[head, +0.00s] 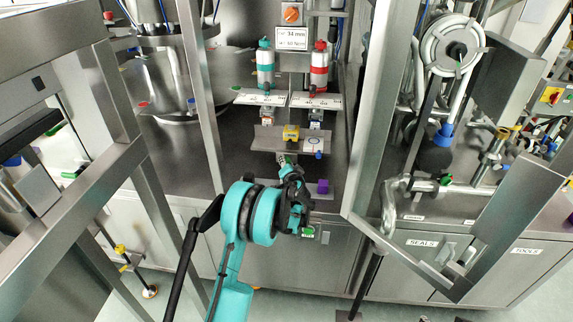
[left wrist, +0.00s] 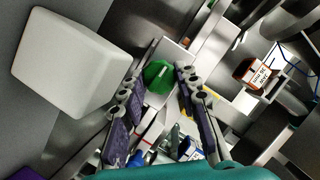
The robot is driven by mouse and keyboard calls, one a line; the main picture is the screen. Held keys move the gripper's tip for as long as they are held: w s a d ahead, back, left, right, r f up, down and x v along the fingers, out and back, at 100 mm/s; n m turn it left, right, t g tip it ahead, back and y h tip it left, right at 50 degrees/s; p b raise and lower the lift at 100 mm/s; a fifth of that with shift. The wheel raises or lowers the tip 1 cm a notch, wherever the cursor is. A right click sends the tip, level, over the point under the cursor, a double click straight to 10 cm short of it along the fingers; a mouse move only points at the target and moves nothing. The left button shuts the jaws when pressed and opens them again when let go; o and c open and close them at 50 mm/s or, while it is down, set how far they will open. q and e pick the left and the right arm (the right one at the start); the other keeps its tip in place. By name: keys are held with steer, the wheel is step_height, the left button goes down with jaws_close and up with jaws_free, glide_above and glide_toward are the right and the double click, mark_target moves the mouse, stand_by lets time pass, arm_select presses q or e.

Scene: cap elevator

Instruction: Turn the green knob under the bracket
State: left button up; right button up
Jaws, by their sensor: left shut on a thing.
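The green knob (left wrist: 158,77) shows in the left wrist view between the fingertips of my left gripper (left wrist: 163,72). The gripper is shut on it. In the head view my left gripper (head: 288,171) is low in front of the small metal bracket (head: 265,139). There its fingers and wrist cover most of the knob, so its turn angle cannot be read. A yellow part (head: 291,132) sits on the bracket. My right gripper is not in view.
A white bottle with teal bands (head: 264,68) and one with red bands (head: 319,70) stand above the bracket. A purple block (head: 322,187) is right of my gripper. Metal frame posts (head: 202,90) and an open door frame (head: 366,130) flank the space.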

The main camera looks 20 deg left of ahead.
arm_select(q)
steer(key=o, duration=1.2)
steer(key=shift+c, duration=0.2)
steer(key=v, duration=1.2)
steer(key=shift+r, duration=0.1)
